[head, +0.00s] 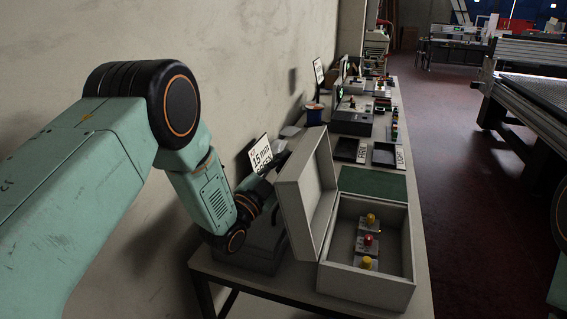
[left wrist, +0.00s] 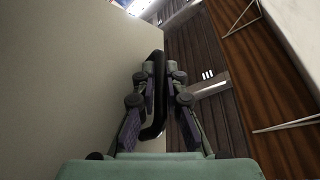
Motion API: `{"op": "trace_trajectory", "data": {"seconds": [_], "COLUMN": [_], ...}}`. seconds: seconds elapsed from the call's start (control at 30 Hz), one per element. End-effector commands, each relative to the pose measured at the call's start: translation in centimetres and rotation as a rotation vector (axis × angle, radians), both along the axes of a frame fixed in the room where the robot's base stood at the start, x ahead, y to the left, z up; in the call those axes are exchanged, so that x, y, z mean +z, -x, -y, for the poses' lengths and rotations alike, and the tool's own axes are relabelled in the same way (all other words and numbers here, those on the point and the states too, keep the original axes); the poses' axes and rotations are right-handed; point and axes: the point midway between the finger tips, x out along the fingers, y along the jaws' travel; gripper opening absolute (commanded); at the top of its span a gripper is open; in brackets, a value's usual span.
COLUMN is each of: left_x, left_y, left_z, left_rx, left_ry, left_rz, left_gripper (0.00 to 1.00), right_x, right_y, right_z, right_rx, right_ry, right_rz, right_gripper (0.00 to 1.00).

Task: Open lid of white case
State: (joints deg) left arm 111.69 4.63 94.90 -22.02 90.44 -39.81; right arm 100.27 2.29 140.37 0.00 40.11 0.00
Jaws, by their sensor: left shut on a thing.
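The white case (head: 365,285) stands on the near end of the long table. Its lid (head: 300,195) stands raised, nearly upright, along the case's left side. My right gripper is out of view.
A dark box (head: 245,255) and a sign (head: 261,155) stand left of the lid, near the wall. The floor at right is open.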

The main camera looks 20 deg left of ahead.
Motion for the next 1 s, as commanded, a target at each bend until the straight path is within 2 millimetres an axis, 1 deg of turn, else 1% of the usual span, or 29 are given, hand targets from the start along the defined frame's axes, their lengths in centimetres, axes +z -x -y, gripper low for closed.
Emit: {"op": "trace_trajectory", "data": {"seconds": [0.03,0.13,0.3,0.43,0.57,0.83,0.87,0.93,1.0], "left_x": [-0.1,0.8,2.5,3.0,3.1,3.0,3.0,3.0,3.1], "left_y": [0.1,0.2,0.3,0.4,0.4,0.4,0.4,0.4,0.4], "left_z": [0.3,1.3,4.1,5.7,6.3,6.3,6.3,6.3,6.3], "left_rx": [-0.002,-0.005,-0.008,-0.007,-0.006,-0.005,-0.005,-0.005,-0.005], "left_ry": [-0.011,-0.071,-0.236,-0.332,-0.374,-0.376,-0.376,-0.375,-0.375], "left_rz": [-0.008,-0.006,0.001,0.004,0.004,0.004,0.004,0.004,0.006], "left_gripper": [0.0,0.0,0.0,0.0,0.0,0.0,0.13,0.19,0.2], "right_x": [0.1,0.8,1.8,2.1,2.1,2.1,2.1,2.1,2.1], "right_y": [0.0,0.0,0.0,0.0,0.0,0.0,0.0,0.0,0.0], "right_z": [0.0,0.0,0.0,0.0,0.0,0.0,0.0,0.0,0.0], "right_rx": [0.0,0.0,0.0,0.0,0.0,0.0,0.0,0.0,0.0], "right_ry": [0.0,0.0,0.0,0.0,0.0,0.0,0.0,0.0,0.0], "right_rz": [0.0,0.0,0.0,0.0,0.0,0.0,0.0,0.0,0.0], "right_gripper": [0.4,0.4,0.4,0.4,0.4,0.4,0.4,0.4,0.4]}}
